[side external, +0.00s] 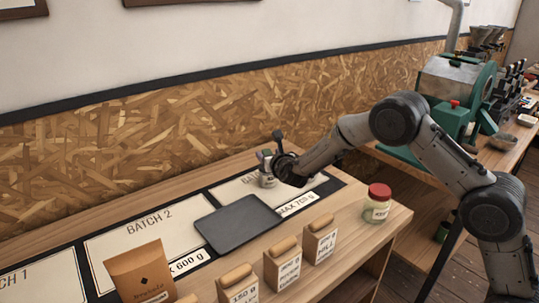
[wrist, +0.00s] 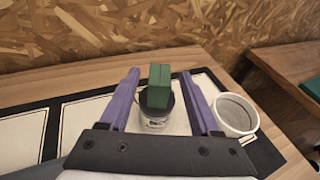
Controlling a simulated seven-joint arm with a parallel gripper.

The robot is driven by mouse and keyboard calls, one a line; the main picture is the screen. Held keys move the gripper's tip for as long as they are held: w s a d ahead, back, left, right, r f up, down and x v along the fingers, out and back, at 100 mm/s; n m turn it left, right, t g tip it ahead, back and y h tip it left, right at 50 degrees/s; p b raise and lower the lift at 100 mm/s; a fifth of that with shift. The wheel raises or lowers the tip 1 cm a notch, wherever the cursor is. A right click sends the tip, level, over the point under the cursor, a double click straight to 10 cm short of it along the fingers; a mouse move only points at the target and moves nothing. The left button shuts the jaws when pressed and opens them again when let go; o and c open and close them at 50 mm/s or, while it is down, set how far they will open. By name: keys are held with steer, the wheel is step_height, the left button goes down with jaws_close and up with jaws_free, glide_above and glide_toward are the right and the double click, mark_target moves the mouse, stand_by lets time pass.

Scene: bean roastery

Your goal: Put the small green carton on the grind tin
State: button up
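The small green carton (wrist: 159,84) stands between my two purple fingers in the wrist view, with a gap on each side. It appears to rest on the dark top of the grind tin (wrist: 157,122), which stands on a white card. My gripper (wrist: 161,73) is open around the carton and touches neither side that I can see. In the side view my gripper (side external: 272,152) is over the far right card, and the tin (side external: 267,178) shows below it. The carton is mostly hidden there by the gripper.
A white round cup (wrist: 236,114) stands close right of my right finger. A dark tray (side external: 238,223) lies left of the tin. A red-lidded jar (side external: 377,204) stands near the right end. Tan-topped blocks (side external: 283,264) and a brown pouch (side external: 140,272) line the front.

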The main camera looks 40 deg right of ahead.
steer(key=shift+r, duration=0.25)
steer(key=v, duration=1.2)
steer(key=s+d+r+m+g+h, duration=0.2)
steer(key=s+d+r+m+g, duration=0.15)
steer(key=s+d+m, duration=0.4)
steer(key=s+d+r+m+g+h, duration=0.1)
steer(key=s+d+r+m+g, duration=0.3)
steer(key=s+m, duration=0.6)
steer(key=s+m+g+y, duration=0.1)
steer(key=s+m+y, duration=0.2)
steer(key=s+m, duration=0.65)
steer(key=s+a+f+m+y, duration=0.1)
steer(key=s+a+m+y, duration=0.3)
steer(key=s+a, duration=0.5)
steer(key=s+y, duration=0.1)
steer(key=s, duration=0.2)
steer(key=shift+s+f+m+t+y, duration=0.2)
steer(key=shift+m+t+y, duration=0.1)
steer(key=shift+t+y, duration=0.1)
